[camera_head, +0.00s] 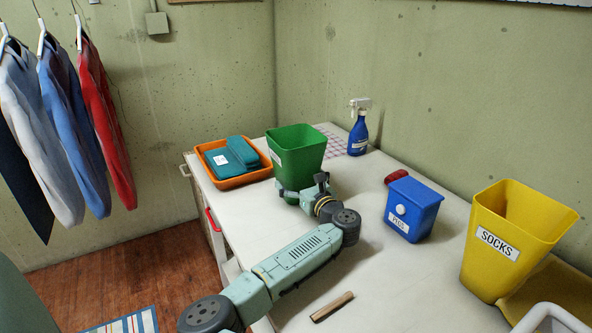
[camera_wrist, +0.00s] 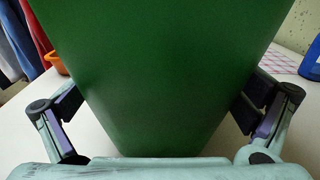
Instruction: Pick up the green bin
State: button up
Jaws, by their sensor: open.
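The green bin (camera_head: 297,150) stands upright on the white table near its far end, in the corner. In the wrist view the green bin (camera_wrist: 160,75) fills the middle of the picture, close in front of my gripper. My gripper (camera_head: 303,189) is at the near side of the bin, low by the table. In the wrist view my gripper (camera_wrist: 158,108) is open, with one finger to the left of the bin and one to the right. The left finger looks very near the bin's side; I cannot tell whether it touches.
An orange tray (camera_head: 232,181) with teal items is left of the bin. A blue spray bottle (camera_head: 359,128) stands behind right. A blue box (camera_head: 412,209), a red item (camera_head: 397,177), a yellow bin (camera_head: 510,240) and a wooden stick (camera_head: 332,306) are on the table (camera_head: 385,280).

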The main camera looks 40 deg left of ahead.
jog(key=shift+c, duration=0.4)
jog(key=c, duration=0.9)
jog(key=shift+o, duration=0.2)
